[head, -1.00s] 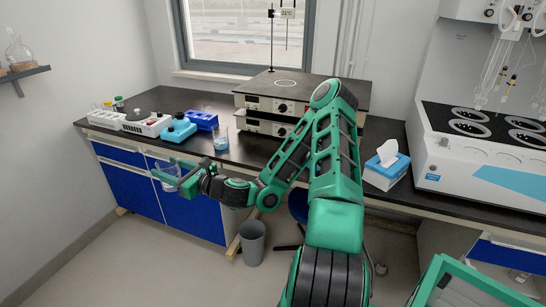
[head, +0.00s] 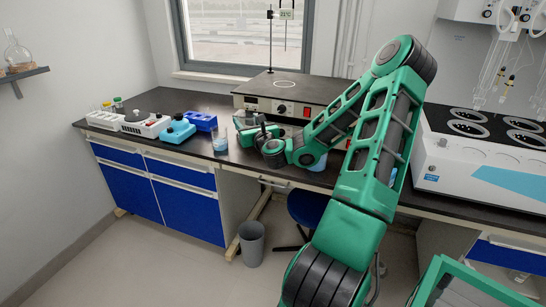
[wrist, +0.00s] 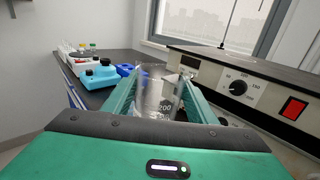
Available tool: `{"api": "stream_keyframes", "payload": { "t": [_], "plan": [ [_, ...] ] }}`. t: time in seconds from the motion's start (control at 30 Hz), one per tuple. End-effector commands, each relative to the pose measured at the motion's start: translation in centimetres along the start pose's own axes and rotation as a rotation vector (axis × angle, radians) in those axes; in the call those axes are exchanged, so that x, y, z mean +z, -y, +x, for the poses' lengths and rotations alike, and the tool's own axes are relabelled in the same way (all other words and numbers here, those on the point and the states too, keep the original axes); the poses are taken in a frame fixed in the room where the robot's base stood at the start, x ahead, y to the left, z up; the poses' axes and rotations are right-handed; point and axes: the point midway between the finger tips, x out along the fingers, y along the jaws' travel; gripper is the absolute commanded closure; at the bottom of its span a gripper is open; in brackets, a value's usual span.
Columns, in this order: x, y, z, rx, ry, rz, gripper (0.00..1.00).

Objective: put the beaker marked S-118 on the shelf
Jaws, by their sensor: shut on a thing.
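My gripper (head: 246,122) is above the bench, in front of the boxy control unit. In the wrist view its two green fingers (wrist: 160,88) are shut on a clear glass beaker (wrist: 155,103) with white graduations, "200" among them. I cannot read S-118 on it. In the head view the held beaker is hard to make out. A second beaker (head: 220,143), with pale blue contents, stands on the bench just left of and below my gripper. A dark wall shelf (head: 22,74) at far left holds a round flask (head: 16,52).
The black bench (head: 160,98) carries a blue rack (head: 202,121), a blue device (head: 177,131) and a white device (head: 146,124) at left. The control unit (wrist: 258,95) with knob and red switch is close at right. A bin (head: 251,243) stands on the floor.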

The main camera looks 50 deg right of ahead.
Motion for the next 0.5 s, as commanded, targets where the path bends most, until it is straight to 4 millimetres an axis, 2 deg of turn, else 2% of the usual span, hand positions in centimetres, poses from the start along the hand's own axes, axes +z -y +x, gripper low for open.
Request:
{"api": "stream_keyframes", "payload": {
  "t": [0.27, 0.5],
  "plan": [
    [-1.5, 2.9, 0.1, -0.01, -0.002, 0.007, 0.76],
    [-4.2, 7.2, 0.4, -0.011, -0.001, 0.006, 0.76]
  ]
}}
